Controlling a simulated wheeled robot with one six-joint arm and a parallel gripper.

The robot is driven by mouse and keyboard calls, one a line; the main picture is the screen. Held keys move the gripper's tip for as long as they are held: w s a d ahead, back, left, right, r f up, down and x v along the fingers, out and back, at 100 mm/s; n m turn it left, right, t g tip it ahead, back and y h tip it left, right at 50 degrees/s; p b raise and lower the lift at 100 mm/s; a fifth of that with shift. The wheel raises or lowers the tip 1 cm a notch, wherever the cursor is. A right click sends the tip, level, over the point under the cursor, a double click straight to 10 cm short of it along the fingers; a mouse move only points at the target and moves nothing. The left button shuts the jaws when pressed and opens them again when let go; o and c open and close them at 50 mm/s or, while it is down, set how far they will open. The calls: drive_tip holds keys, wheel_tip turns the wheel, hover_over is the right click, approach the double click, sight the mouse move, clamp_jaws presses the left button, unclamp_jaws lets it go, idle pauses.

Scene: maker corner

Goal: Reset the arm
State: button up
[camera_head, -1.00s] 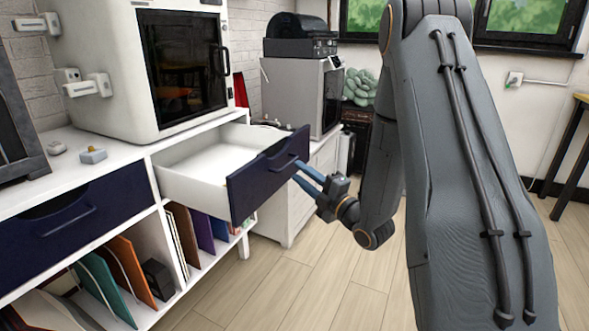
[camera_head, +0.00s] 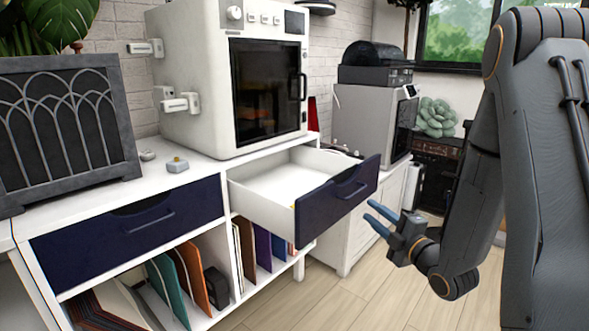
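My gripper (camera_head: 374,216) has two blue fingers, spread apart with nothing between them. It is to the right of the open drawer (camera_head: 338,204) and a little below its top edge, with a visible gap from the dark blue front. My arm bends down to it from the right side of the view. The drawer is pulled out of the white cabinet, and the visible part of its white inside looks mostly bare.
A second dark blue drawer (camera_head: 135,229) is shut at the left. A large white machine (camera_head: 185,85) and a dark grey arched panel (camera_head: 66,135) stand on the cabinet top. Folders (camera_head: 193,270) fill the shelf below. Wooden floor (camera_head: 345,300) is clear in front.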

drive_tip(key=s+a+f+m+g+h, duration=0.25)
drive_tip(key=s+m+g, duration=0.45)
drive_tip(key=s+m, duration=0.35)
drive_tip(key=s+a+f+m+g+h, duration=0.1)
drive_tip(key=s+a+m+g+h, duration=0.3)
drive_tip(key=s+m+g, duration=0.45)
drive_tip(key=s+a+r+n+g, duration=0.1)
drive_tip(key=s+a+r+n, duration=0.15)
drive_tip(key=s+a, duration=0.5)
drive_tip(key=s+a+r+n+g, duration=0.1)
drive_tip(key=s+a+r, duration=0.3)
drive_tip(key=s+a, duration=0.3)
drive_tip(key=s+d+r+m+p, duration=0.1)
drive_tip(key=d+r+m+p, duration=0.3)
drive_tip(key=d+r+p, duration=1)
drive_tip(key=r+p, duration=0.1)
drive_tip(key=p, duration=0.7)
drive_tip(key=shift+s+r+m+p, duration=0.15)
drive_tip(key=shift+r+m+p, duration=0.2)
drive_tip(key=shift+r, duration=0.05)
